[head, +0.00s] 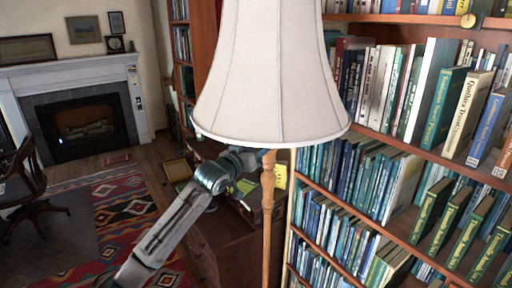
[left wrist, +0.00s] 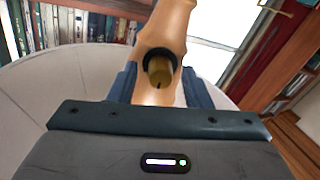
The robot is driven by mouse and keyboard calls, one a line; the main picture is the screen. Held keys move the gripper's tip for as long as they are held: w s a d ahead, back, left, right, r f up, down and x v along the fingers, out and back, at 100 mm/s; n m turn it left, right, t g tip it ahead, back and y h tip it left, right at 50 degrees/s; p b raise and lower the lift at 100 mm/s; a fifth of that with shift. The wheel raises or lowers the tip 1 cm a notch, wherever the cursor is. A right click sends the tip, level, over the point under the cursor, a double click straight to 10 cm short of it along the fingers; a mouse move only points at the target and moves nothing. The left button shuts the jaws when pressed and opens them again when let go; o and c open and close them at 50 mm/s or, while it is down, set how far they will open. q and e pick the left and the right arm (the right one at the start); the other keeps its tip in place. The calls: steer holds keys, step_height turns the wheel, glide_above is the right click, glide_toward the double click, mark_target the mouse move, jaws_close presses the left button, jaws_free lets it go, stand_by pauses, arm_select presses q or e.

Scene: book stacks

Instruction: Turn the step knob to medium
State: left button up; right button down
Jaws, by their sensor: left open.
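The step knob (left wrist: 160,70) is a small brass-coloured cylinder in a black collar on the wooden lamp pole, with a small dark mark near its lower end. The floor lamp has a white shade (head: 270,80) and a turned wooden pole (head: 268,215). My left arm reaches in under the shade, and most of its gripper is hidden there in the head view. In the left wrist view my left gripper (left wrist: 158,90) is open, with one dark blue finger on each side of the knob. I cannot tell whether the fingers touch it. My right gripper is not in view.
A full bookcase (head: 410,155) stands close to the right of the lamp. A brown cabinet (head: 220,245) is behind the pole. A fireplace (head: 85,125), a patterned rug (head: 130,215) and a wooden chair (head: 25,190) are to the left.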

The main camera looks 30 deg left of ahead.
arm_select(q)
jaws_close()
